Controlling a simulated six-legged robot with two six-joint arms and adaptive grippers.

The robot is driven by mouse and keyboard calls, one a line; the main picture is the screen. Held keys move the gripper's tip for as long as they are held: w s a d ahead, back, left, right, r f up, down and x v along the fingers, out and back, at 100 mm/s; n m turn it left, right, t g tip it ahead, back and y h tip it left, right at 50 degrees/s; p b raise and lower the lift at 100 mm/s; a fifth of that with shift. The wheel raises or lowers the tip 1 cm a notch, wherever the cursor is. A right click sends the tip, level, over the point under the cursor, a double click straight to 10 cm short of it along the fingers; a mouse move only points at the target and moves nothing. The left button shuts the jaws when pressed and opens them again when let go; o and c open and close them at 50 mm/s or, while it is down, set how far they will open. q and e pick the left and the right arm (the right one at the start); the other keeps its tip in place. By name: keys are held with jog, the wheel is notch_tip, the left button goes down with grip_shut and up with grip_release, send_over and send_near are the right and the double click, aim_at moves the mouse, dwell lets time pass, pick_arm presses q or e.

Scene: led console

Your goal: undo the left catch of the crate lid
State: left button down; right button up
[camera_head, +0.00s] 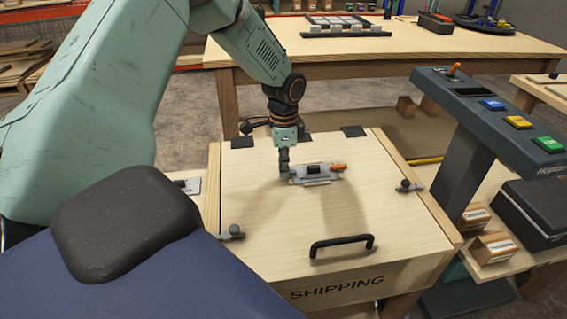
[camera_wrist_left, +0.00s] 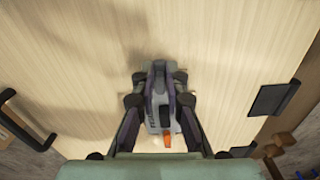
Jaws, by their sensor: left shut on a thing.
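The wooden crate lid (camera_head: 260,215) is closed flat on the crate marked SHIPPING (camera_head: 337,288). The left catch (camera_head: 232,233), a small grey piece, sits at the lid's front left edge. A matching right catch (camera_head: 409,187) sits at the right edge. My left gripper (camera_head: 286,175) points down at the lid's rear middle, behind and right of the left catch and apart from it. It is shut on a grey tool with an orange end (camera_head: 325,172). The left wrist view shows this tool (camera_wrist_left: 166,116) between the fingers (camera_wrist_left: 158,82). My right gripper is not in view.
A black handle (camera_head: 342,245) stands on the lid near its front edge. Dark hinges (camera_head: 354,131) line the back edge. A console with coloured buttons (camera_head: 518,122) stands at the right. A wooden table (camera_head: 400,46) is behind. The lid's front left area is clear.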

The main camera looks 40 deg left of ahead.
pick_arm(q)
jog(key=m+p, duration=0.2)
jog(key=m, duration=0.1)
jog(key=shift+r+p, duration=0.1)
jog(key=shift+p, duration=0.3)
jog(key=m+p, duration=0.1)
jog(key=m, duration=0.2)
jog(key=shift+d+m, duration=0.1)
jog(key=shift+m, duration=0.2)
jog(key=m+p, duration=0.1)
jog(key=m, duration=0.3)
jog(key=shift+m, duration=0.3)
jog(key=m, duration=0.5)
jog(key=shift+f+m, duration=0.2)
jog(key=shift+m, duration=0.2)
jog(key=shift+s, duration=0.1)
jog(key=c, duration=1.8)
grip_release()
jog(key=o, duration=0.4)
jog(key=shift+r, duration=0.1)
